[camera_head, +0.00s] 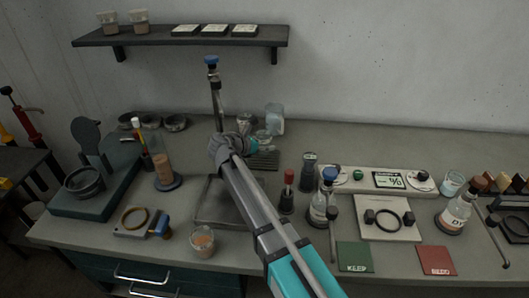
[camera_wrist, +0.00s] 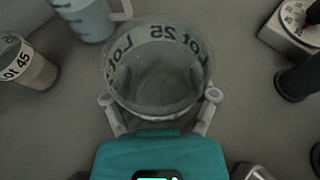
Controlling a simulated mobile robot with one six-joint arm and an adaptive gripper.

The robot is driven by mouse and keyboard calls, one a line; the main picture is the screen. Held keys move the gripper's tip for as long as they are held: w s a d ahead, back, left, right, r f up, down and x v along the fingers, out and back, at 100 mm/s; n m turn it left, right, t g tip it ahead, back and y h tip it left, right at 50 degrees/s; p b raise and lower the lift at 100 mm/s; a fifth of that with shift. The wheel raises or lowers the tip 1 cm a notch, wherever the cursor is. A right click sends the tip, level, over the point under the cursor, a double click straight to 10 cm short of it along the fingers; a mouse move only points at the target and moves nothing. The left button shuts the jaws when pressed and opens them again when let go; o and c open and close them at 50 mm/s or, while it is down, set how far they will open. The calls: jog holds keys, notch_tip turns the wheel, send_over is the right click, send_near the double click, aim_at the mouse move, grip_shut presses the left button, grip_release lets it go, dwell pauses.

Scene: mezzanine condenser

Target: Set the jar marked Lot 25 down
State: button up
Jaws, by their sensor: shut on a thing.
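The jar marked Lot 25 (camera_wrist: 155,75) is a clear, round jar with a pale printed band. It sits between the two fingers of my gripper (camera_wrist: 159,97), which is shut on it, and its mouth faces the wrist camera. In the head view the jar (camera_head: 262,136) shows small at the back middle of the bench, just right of my gripper (camera_head: 248,145). The arm hides part of that area. I cannot tell whether the jar's base touches the bench (camera_head: 370,138).
A jar marked Lot 45 (camera_wrist: 27,65) and a pale jug (camera_wrist: 92,18) stand close beyond the held jar, to its left. A dial instrument (camera_wrist: 293,27) and a dark cylinder (camera_wrist: 298,80) are at right. Bare bench lies between them. A shelf (camera_head: 180,36) hangs above.

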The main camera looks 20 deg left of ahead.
jog(key=shift+w+f+b, duration=0.15)
jog(key=shift+f+b, duration=1.35)
jog(key=shift+f, duration=0.2)
jog(key=shift+f, duration=0.1)
jog(key=o, duration=1.1)
jog(key=shift+o, duration=0.2)
jog(key=shift+r, duration=0.2)
jog(key=p+v, duration=0.4)
jog(key=v, duration=0.8)
jog(key=shift+f+p, duration=0.1)
jog(key=shift+p, duration=0.25)
